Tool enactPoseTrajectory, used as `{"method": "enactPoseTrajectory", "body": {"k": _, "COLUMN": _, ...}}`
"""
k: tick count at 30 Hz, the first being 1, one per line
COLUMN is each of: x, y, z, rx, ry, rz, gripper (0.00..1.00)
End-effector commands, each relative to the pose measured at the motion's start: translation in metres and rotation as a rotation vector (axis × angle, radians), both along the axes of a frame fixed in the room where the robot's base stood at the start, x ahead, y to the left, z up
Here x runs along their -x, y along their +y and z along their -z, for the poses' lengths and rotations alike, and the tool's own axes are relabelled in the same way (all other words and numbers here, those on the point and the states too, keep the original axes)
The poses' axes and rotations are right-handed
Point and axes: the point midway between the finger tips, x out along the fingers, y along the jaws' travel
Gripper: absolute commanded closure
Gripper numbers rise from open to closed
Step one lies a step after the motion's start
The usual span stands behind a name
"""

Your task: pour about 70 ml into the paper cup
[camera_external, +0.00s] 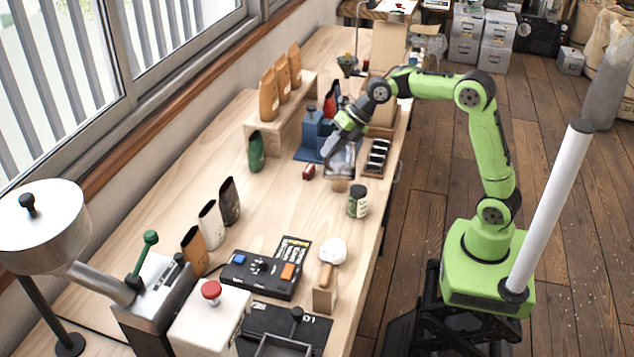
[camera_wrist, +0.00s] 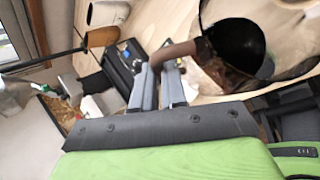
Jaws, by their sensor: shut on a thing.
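My gripper (camera_external: 336,146) is shut on the brown handle (camera_wrist: 180,52) of a jug. In the external view the jug (camera_external: 342,164) is a greyish, shiny vessel held above the bench. In the wrist view the jug (camera_wrist: 207,14) shows a dark round opening with something brown near its lower edge. It looks tilted there. A small tan cup (camera_external: 338,185), likely the paper cup, shows just below the jug, mostly covered by it. I cannot tell whether anything is flowing, or the level in the cup.
A dark green-lidded jar (camera_external: 357,202) stands close in front of the cup. A black slotted tray (camera_external: 376,158) is to the right, and a small red object (camera_external: 308,172) to the left. A blue device (camera_external: 312,133) stands behind. A control box (camera_external: 262,275) lies nearer the camera.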

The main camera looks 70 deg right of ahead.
Motion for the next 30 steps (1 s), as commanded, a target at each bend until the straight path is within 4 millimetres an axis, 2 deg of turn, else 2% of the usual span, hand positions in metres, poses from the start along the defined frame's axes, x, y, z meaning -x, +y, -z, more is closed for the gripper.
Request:
{"method": "enactPoseTrajectory", "body": {"k": 1, "x": 0.0, "y": -0.003, "z": -0.006, "rx": -0.031, "ry": 0.012, "rz": 0.004, "gripper": 1.0}}
{"method": "enactPoseTrajectory", "body": {"k": 12, "x": -0.003, "y": -0.018, "z": -0.007, "rx": -0.252, "ry": 0.057, "rz": 0.003, "gripper": 1.0}}
{"method": "enactPoseTrajectory", "body": {"k": 30, "x": -0.006, "y": -0.03, "z": -0.001, "rx": -0.391, "ry": 0.089, "rz": 0.004, "gripper": 1.0}}
